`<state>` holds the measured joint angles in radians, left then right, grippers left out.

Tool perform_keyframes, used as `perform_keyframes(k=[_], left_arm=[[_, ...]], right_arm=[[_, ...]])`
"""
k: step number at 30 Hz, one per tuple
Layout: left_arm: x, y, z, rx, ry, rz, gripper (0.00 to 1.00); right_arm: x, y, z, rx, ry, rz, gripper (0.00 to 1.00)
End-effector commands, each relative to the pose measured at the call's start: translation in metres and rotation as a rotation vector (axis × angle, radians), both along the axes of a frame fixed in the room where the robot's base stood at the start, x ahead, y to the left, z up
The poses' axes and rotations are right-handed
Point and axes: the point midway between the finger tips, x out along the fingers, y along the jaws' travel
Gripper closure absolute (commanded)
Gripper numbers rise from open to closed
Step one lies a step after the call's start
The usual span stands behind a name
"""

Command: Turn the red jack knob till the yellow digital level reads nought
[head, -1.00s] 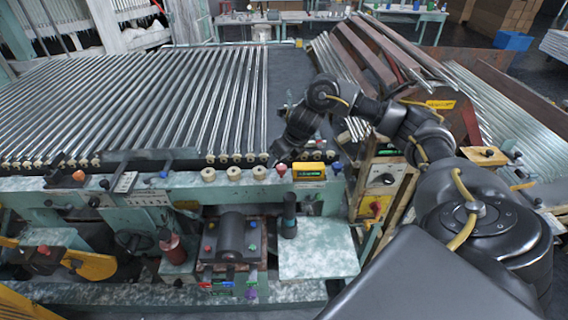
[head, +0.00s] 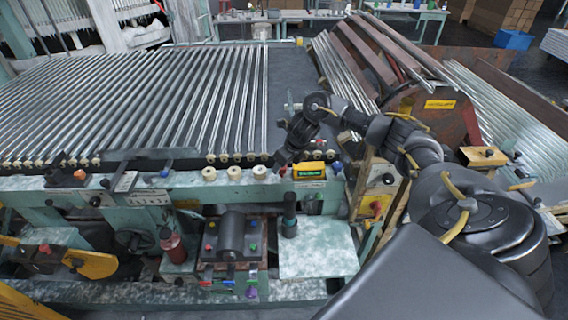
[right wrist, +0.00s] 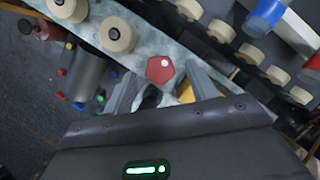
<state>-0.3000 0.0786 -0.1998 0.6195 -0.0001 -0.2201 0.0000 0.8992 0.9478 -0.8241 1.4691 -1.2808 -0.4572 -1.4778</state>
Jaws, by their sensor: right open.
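The red jack knob (head: 282,171) is on the front rail of the green bench, just left of the yellow digital level (head: 309,170). The level's reading is too small to make out. In the right wrist view the knob (right wrist: 160,69) is a red faceted cap with a white dot. My right gripper (head: 280,160) is over the knob in the head view. In the right wrist view its two fingers (right wrist: 159,78) are spread, with the knob at the gap between their tips. A yellow piece of the level (right wrist: 186,92) shows beside the right finger. My left gripper is not in view.
Several cream rollers (head: 233,173) line the rail left of the knob. A blue knob (head: 336,167) is right of the level. A dark green cylinder (head: 290,212) stands below, near a bare pale plate (head: 318,258).

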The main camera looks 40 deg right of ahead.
Motion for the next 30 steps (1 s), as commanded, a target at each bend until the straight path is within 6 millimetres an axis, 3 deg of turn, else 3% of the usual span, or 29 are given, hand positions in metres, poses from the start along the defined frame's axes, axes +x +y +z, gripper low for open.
perform_keyframes(k=[13, 23, 30], left_arm=[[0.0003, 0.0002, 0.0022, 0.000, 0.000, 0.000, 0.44], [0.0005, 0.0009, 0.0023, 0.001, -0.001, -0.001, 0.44], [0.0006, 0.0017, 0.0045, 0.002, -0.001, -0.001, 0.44]], right_arm=[[0.0048, 0.0006, -0.0121, -0.002, -0.001, 0.000, 0.43], [0.0047, 0.0004, -0.0118, -0.001, -0.001, 0.000, 0.85], [0.0043, -0.0007, -0.0109, -0.003, -0.001, -0.020, 0.87]])
